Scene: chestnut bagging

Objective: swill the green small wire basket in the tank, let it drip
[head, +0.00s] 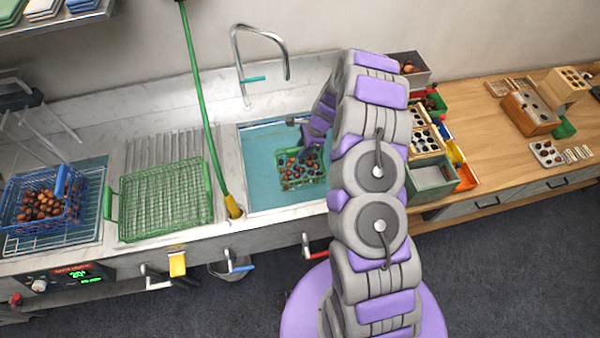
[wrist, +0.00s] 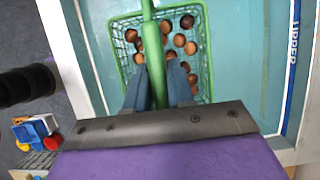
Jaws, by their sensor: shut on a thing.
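The green small wire basket (head: 291,181) is in the tank (head: 262,147) at the middle of the head view, with several brown chestnuts in it. My gripper (head: 308,148) is above it and shut on its green handle. In the wrist view the handle (wrist: 153,50) runs between the two blue-grey fingers (wrist: 158,92), and the basket (wrist: 203,60) lies beyond them over the teal water or tank floor. The basket looks roughly level. I cannot tell how deep it sits in the water.
A blue wire basket (head: 17,212) of chestnuts stands on a rack at the left. A larger empty green wire basket (head: 165,203) is on the drainboard. A green pole (head: 203,100) leans left of the tank, and a tap (head: 262,35) rises behind. Bins (head: 432,176) crowd the right side.

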